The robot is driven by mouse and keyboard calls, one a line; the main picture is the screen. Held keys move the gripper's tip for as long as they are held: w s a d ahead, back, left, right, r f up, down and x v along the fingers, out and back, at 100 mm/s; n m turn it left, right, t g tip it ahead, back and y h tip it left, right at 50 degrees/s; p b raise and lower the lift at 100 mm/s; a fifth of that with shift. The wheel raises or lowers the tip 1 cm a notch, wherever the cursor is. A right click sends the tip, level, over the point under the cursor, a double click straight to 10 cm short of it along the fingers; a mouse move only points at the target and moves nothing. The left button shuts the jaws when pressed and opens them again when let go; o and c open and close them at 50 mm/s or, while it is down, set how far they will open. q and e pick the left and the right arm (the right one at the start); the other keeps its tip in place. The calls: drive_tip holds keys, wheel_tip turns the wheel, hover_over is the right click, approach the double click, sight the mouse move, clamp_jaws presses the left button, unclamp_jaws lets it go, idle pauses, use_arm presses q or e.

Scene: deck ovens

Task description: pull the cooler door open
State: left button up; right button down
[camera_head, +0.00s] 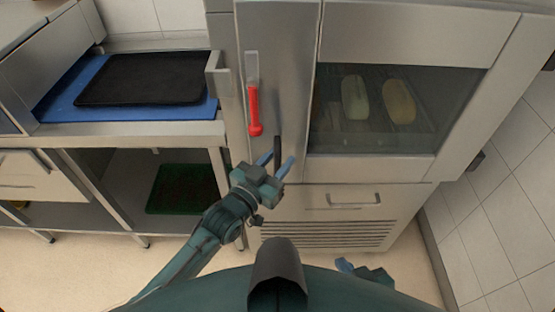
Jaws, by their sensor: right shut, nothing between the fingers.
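The cooler is a steel cabinet with a glass door (400,165) that looks closed. Two pale oblong items show behind its glass. A dark upright handle (277,148) stands out at the left side of the front. My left gripper (276,162) is at the lower part of this handle, its two blue fingertips apart, one on each side of it. I cannot tell whether either finger touches the handle. My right gripper (362,268) is shut and empty, low in front of the cooler and away from the door.
A red lever-like part (255,112) is mounted on the steel panel above my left gripper. A lower drawer front with a handle (354,201) and vents is below the door. At left, a counter holds a black mat (145,78) on a blue board (55,106). A tiled wall closes the right.

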use_arm(q)
drive_tip(key=shift+c, duration=0.4)
clamp_jaws()
